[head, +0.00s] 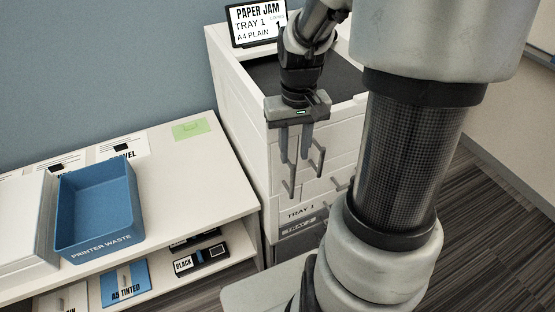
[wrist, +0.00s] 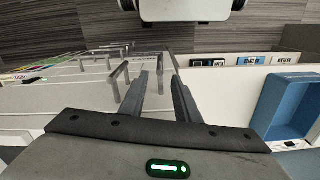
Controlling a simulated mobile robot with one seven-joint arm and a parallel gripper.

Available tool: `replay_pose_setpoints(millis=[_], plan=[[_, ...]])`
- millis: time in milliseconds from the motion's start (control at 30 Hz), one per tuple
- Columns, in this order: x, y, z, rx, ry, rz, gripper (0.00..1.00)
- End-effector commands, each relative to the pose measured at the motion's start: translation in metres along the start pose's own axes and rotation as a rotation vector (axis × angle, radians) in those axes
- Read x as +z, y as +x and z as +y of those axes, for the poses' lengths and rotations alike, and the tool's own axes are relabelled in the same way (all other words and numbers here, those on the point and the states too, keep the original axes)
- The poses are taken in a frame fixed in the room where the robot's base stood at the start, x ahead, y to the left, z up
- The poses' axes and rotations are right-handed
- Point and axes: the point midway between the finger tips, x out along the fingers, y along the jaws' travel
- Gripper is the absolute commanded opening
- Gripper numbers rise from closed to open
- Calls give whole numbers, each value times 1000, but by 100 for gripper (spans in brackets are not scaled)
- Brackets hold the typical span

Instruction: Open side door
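The white printer (head: 236,92) stands against the wall, with a screen reading "PAPER JAM, TRAY 1, A4 PLAIN" (head: 258,24) on top. Bar handles stick out from its panels: one (head: 291,182) lies just below my fingers, another (head: 320,158) just to their right. I cannot tell which belongs to the side door; no panel appears swung out.
A white shelf unit (head: 222,165) stands left of the printer. It bears a blue "PRINTER WASTE" bin (head: 68,222); a black cartridge (head: 200,258) and a blue A5 TINTED pack (head: 124,284) lie on its lower shelf. Striped carpet (head: 490,215) is free at right.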

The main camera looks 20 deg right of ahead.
Motion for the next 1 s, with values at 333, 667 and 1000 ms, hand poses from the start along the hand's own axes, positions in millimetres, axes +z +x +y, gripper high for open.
replay_pose_setpoints(millis=[333,667,1000], plan=[[2,81,0,-2,-1,-6,29],[1,135,0,0,-1,-3,29],[1,145,0,0,1,-1,29]])
